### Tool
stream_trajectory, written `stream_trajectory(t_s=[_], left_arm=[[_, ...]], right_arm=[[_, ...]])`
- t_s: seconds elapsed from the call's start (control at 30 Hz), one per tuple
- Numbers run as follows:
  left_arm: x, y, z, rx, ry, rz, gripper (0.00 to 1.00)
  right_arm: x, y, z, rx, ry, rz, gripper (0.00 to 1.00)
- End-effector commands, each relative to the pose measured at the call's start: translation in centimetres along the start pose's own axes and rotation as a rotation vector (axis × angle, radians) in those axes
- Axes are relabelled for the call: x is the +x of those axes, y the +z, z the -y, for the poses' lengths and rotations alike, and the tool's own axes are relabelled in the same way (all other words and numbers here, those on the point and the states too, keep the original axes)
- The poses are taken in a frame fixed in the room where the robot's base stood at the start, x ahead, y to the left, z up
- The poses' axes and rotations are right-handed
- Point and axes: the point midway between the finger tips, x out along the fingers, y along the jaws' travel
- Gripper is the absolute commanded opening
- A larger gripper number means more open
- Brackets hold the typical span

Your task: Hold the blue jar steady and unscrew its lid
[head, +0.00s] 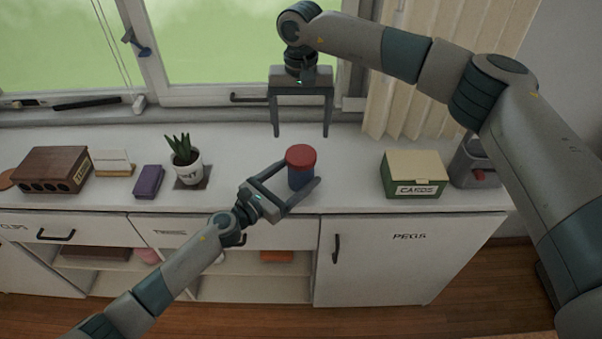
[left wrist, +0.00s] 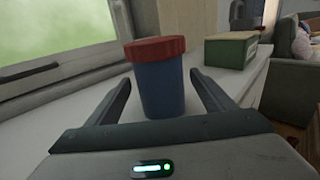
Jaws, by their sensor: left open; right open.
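The blue jar (head: 300,178) stands upright on the white counter, with its red lid (head: 301,156) on top. In the left wrist view the jar (left wrist: 161,90) and lid (left wrist: 154,49) show between the two fingers. My left gripper (head: 297,173) is open, with one finger on each side of the jar; I cannot tell whether either finger touches it. My right gripper (head: 301,132) is open and empty, pointing down behind and above the jar, near the window.
A green box with a cream lid (head: 414,175) stands right of the jar. A potted plant (head: 187,161), a purple block (head: 149,181) and a brown box (head: 53,170) stand to the left. The window sill (head: 210,116) runs behind. Counter around the jar is clear.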

Motion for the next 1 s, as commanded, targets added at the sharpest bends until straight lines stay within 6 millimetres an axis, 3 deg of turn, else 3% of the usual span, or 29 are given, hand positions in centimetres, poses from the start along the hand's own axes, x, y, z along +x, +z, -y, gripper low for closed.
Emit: stream_trajectory(t_s=[0.2, 0.53, 0.83, 1.0], left_arm=[[1.30, 0.00, 0.04, -0.001, -0.001, 0.000, 0.76], [1.42, 0.03, 0.04, 0.000, -0.001, 0.000, 0.74], [1.40, 0.03, 0.03, 0.000, -0.001, 0.000, 0.02], [1.39, 0.03, 0.02, 0.000, -0.001, 0.000, 0.00]], right_arm=[[0.00, 0.00, 0.01, 0.000, 0.000, 0.000, 0.81], [0.00, 0.00, 0.01, 0.000, 0.000, 0.000, 0.81], [0.00, 0.00, 0.01, 0.000, 0.000, 0.000, 0.81], [0.00, 0.00, 0.01, 0.023, 0.000, 0.000, 0.81]])
